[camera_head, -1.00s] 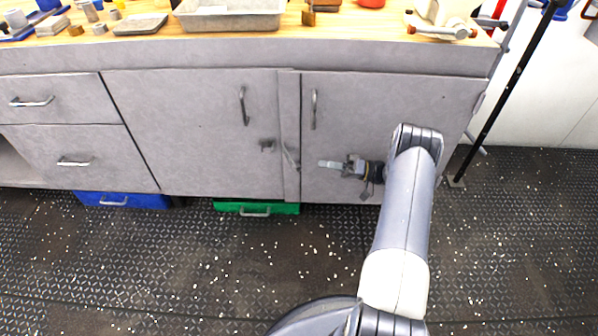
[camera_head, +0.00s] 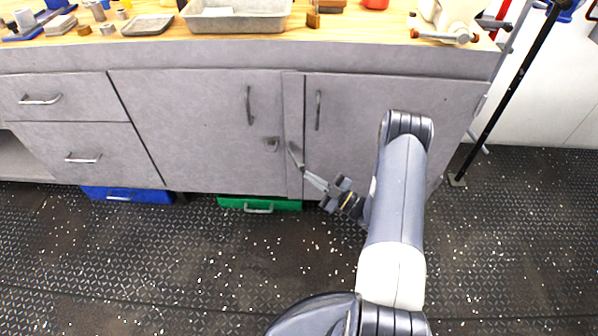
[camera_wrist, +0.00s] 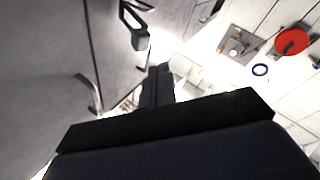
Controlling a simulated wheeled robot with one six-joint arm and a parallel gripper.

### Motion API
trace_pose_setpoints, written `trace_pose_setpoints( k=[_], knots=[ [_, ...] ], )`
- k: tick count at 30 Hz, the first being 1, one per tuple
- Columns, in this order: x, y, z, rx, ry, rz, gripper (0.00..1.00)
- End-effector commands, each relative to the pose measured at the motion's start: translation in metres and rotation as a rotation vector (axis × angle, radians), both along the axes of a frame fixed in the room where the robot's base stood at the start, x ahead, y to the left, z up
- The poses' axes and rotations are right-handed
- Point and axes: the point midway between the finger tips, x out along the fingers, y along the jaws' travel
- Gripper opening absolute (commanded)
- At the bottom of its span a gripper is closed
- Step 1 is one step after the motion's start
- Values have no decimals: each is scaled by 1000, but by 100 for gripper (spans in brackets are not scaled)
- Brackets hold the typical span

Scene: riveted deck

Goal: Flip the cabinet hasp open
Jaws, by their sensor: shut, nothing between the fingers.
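The grey cabinet (camera_head: 190,130) has a small metal hasp strap (camera_head: 295,154) on the narrow upright between its two doors. The strap slants down to the right. A small dark metal catch (camera_head: 272,144) sits on the left door's lower right edge, apart from the strap in the picture. My gripper (camera_head: 309,177) is shut and empty, just below and right of the strap's lower end, pointing up-left. I cannot tell whether its tips touch the strap. In the wrist view my dark gripper (camera_wrist: 157,85) points along the cabinet front.
Bar handles (camera_head: 249,104) and (camera_head: 318,110) stand out from the doors above. A green drawer box (camera_head: 258,204) and a blue one (camera_head: 127,195) lie under the cabinet. The worktop holds a metal tray (camera_head: 237,20). The floor in front is clear.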

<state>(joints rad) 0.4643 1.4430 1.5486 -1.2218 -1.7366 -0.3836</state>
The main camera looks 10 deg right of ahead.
Motion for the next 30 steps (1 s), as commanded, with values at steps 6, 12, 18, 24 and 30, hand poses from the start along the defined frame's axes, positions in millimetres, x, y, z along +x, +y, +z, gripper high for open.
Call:
trace_pose_setpoints(
  k=[6, 12, 18, 24, 30],
  knots=[
    [-18, 11, 0, -282, -180, -163, 0],
    [-36, 19, -2, -581, -326, -280, 0],
    [-52, 23, -5, -836, -429, -340, 0],
    [-57, 25, -6, -945, -473, -353, 0],
    [-43, 34, -6, -953, -482, -351, 0]
  ],
)
